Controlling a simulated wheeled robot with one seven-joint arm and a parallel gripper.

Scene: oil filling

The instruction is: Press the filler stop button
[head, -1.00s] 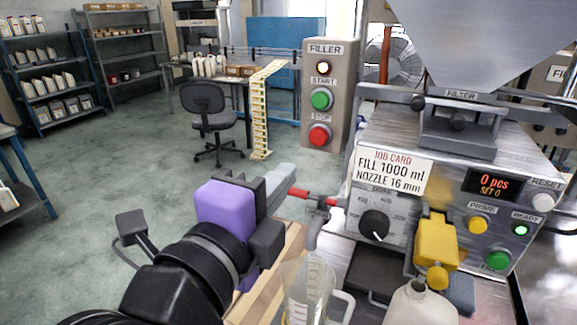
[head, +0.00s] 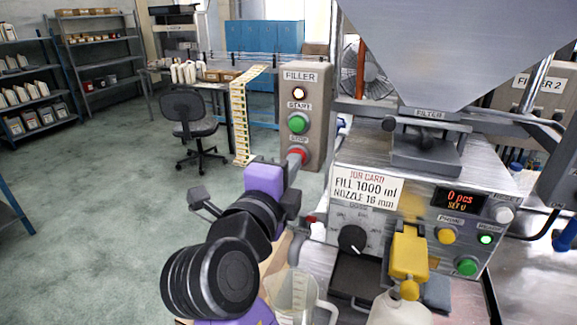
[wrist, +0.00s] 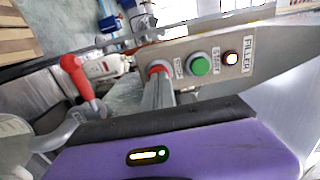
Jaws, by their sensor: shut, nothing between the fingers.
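The grey FILLER box (head: 319,108) stands upright behind the machine, with a lit lamp, a green START button (head: 298,122) and a red STOP button (head: 301,155). My gripper (head: 296,158) is shut and empty, its fingertips at the STOP button and partly covering it. In the wrist view the grey fingers reach up to the red STOP button (wrist: 158,68), which shows just beyond the tips. The green START button (wrist: 199,65) is clear of them. I cannot tell whether the tips touch the button or whether it is pushed in.
The filling machine has a job card (head: 364,185), a dose knob (head: 352,239) and a yellow clamp (head: 409,257). A clear measuring jug (head: 292,297) and a pale bottle (head: 398,310) stand in front. A red-handled valve (wrist: 75,75) shows in the wrist view.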

